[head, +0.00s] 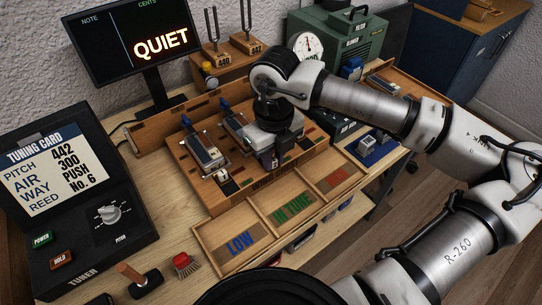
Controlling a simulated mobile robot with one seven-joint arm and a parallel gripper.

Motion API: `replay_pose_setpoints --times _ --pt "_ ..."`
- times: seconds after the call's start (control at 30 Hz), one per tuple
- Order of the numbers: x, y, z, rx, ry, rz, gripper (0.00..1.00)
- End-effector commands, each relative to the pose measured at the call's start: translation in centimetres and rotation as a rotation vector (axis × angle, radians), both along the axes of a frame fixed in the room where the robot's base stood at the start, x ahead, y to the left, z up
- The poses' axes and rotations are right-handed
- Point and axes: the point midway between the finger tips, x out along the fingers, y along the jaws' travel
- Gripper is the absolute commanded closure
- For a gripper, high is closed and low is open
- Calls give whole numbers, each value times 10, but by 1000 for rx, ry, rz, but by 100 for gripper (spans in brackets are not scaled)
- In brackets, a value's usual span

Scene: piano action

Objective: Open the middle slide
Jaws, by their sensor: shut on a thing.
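The wooden reed board (180,157) stands on the bench in the head view. Its left unit (203,150) is in the open, with a blue lever and a metal plate. The middle unit (234,124) shows its blue lever and part of its plate; its front is covered by my gripper. My gripper (271,161) points down at the front of this middle unit. It is shut on a small part there, which looks like the middle slide. The grip itself is mostly hidden, and I cannot tell how far the slide is drawn. The board's right part is hidden behind my gripper.
In front of the board lies a tray (268,200) with LOW, IN TUNE and a third compartment. The tuner case (75,215) is left, the QUIET screen (135,50) behind. A green machine (340,40) with a gauge stands at the back. A red brush (184,264) lies in front.

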Motion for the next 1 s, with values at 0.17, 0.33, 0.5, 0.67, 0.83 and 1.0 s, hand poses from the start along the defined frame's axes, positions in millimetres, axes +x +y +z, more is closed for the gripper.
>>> replay_pose_setpoints --times 0.17,0.33,0.5,0.67,0.83,1.0 --pt "-4 -2 -1 -9 16 2 81" --pt "-3 -2 -1 -8 14 1 60" --pt "-3 -1 -1 -6 12 1 60" --pt "-2 -1 2 -6 9 0 60" --pt "-1 -1 24 -8 6 0 60" --pt "-1 -1 63 -7 7 -1 60"
